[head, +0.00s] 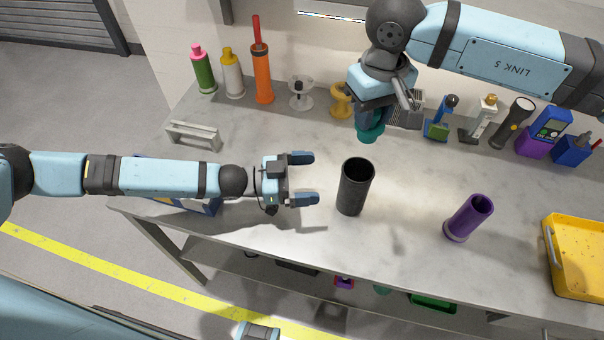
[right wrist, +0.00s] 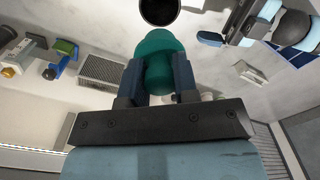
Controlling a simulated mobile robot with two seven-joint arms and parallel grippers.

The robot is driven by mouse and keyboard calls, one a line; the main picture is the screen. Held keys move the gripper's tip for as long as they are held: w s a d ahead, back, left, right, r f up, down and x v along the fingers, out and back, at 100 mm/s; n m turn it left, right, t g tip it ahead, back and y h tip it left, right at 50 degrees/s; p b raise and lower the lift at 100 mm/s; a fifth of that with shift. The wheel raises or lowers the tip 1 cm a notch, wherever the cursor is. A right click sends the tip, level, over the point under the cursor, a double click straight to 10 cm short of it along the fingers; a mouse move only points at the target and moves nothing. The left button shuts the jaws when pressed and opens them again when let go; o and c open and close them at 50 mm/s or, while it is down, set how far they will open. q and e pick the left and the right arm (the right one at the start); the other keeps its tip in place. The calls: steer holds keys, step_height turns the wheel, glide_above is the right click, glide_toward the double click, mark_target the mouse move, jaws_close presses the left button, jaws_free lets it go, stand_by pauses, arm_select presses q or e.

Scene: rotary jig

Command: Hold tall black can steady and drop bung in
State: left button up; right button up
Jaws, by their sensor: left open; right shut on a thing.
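The tall black can (head: 355,187) stands upright and open on the grey table in the head view. Its dark mouth (right wrist: 160,8) shows at the top edge of the right wrist view. My left gripper (head: 307,179) is open and empty, just left of the can, its fingers pointing at it without touching. My right gripper (head: 372,112) is shut on the teal bung (head: 369,132). It holds the bung above the table, behind the can in the head view. The bung (right wrist: 158,58) also shows between the fingers in the right wrist view.
A purple tube (head: 469,218) stands to the right of the can, and a yellow tray (head: 580,255) lies at the right edge. Bottles, an orange pump (head: 263,75), a torch (head: 513,122) and other tools line the back. The table between can and purple tube is clear.

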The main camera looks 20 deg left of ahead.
arm_select(q)
steer(key=x, duration=1.1)
steer(key=c, duration=1)
arm_select(e)
glide_toward(361, 160)
steer(key=shift+s+a+f, duration=0.1)
steer(key=shift+s+f, duration=0.45)
steer(key=shift+f, duration=0.4)
steer(key=shift+s+d+f, duration=0.1)
steer(key=shift+s+f, duration=0.5)
steer(key=shift+f, duration=0.4)
steer(key=shift+s+a+f, duration=0.1)
steer(key=shift+s+f, duration=0.45)
steer(key=shift+f, duration=0.4)
steer(key=o, duration=1)
